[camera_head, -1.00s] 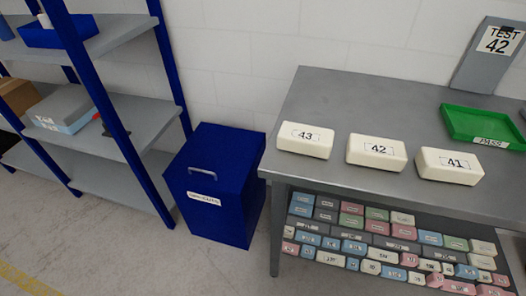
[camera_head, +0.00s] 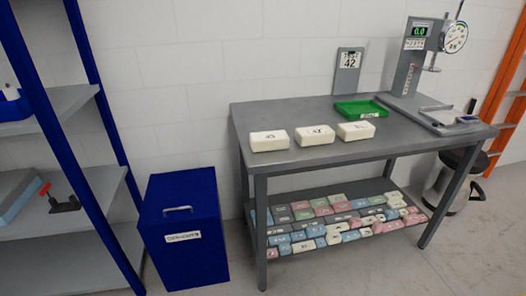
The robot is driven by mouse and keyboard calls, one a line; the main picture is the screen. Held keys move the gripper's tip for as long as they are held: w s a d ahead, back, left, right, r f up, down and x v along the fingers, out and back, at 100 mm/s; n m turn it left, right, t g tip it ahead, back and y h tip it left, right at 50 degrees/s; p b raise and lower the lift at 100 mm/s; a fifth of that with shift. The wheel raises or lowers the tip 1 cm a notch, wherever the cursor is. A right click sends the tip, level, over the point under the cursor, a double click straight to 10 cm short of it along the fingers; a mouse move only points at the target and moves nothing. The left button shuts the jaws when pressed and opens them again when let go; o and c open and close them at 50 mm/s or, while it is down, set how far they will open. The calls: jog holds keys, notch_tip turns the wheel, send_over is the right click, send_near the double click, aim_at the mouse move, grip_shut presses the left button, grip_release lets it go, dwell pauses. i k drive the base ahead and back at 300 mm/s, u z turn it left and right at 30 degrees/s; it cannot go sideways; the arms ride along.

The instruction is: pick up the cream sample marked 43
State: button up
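The cream sample marked 43 (camera_head: 269,141) lies on the grey table (camera_head: 290,171) near its left front edge. It is the leftmost of three cream blocks in a row. Its label is too small to read now but reads 43 in the earlier frame. The cream sample marked 42 (camera_head: 315,136) is just to its right, and the one marked 41 (camera_head: 355,131) is right of that. The blocks are apart. My gripper is not in view.
A green tray (camera_head: 378,109) and a "42" sign (camera_head: 348,72) stand behind the blocks. A test stand with a dial (camera_head: 415,60) is at the table's right. A blue bin (camera_head: 182,262) and blue shelving (camera_head: 105,100) stand left. Colored blocks fill the lower shelf.

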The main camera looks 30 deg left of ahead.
aim_at(275, 140)
jog(key=u, duration=0.95)
jog(key=i, duration=1.5)
